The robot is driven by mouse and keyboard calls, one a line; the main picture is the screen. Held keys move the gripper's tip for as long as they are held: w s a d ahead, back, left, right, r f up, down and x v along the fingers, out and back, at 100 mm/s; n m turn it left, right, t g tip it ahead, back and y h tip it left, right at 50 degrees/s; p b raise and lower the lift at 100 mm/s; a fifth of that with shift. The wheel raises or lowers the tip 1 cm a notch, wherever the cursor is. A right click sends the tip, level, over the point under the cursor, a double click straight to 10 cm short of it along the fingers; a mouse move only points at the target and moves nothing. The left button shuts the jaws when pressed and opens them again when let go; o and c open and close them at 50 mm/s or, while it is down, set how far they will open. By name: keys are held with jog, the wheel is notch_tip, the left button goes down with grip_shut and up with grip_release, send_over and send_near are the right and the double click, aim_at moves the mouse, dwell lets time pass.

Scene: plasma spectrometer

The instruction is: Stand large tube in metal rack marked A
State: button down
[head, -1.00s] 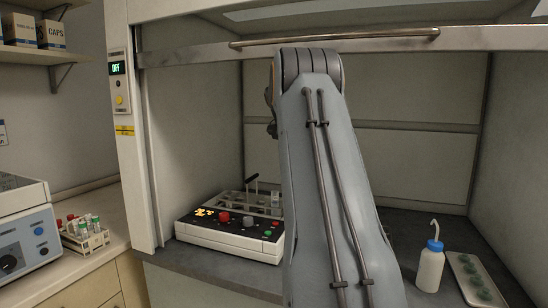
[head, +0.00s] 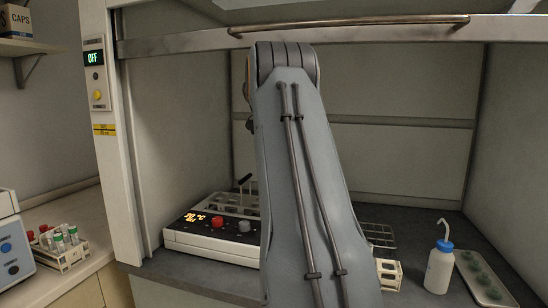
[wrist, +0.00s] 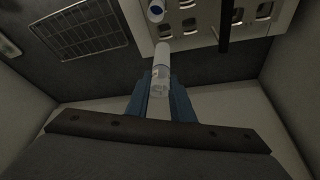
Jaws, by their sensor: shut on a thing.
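My gripper (wrist: 160,98) shows in the wrist view with its two blue fingers shut on a clear tube (wrist: 161,72) with a pale end and printing on its side. The tube sticks out past the fingertips. A metal wire rack (wrist: 88,30) lies at the upper left of the wrist view, apart from the tube. It also shows in the head view (head: 380,236), right of my arm and partly hidden by it. No letter A is readable on it. In the head view my arm hides the gripper and the tube.
A heating block (head: 212,238) with a lit display stands left of my arm; its holed top (wrist: 275,22) shows in the wrist view. A pale rack (head: 390,268), a wash bottle (head: 440,268) and a tray (head: 492,300) are at right.

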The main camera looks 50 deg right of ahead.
jog(key=shift+f+b, duration=2.25)
jog(key=shift+f, duration=0.4)
jog(key=shift+a+f, duration=0.15)
jog(key=shift+f, duration=0.05)
jog(key=shift+f, duration=0.25)
jog(key=shift+f+b, duration=0.75)
jog(key=shift+f, duration=1.05)
jog(key=shift+f, duration=0.2)
jog(key=shift+f+b, duration=0.3)
jog(key=shift+f, duration=0.05)
jog(key=shift+f+b, duration=0.3)
jog(key=shift+f, duration=0.35)
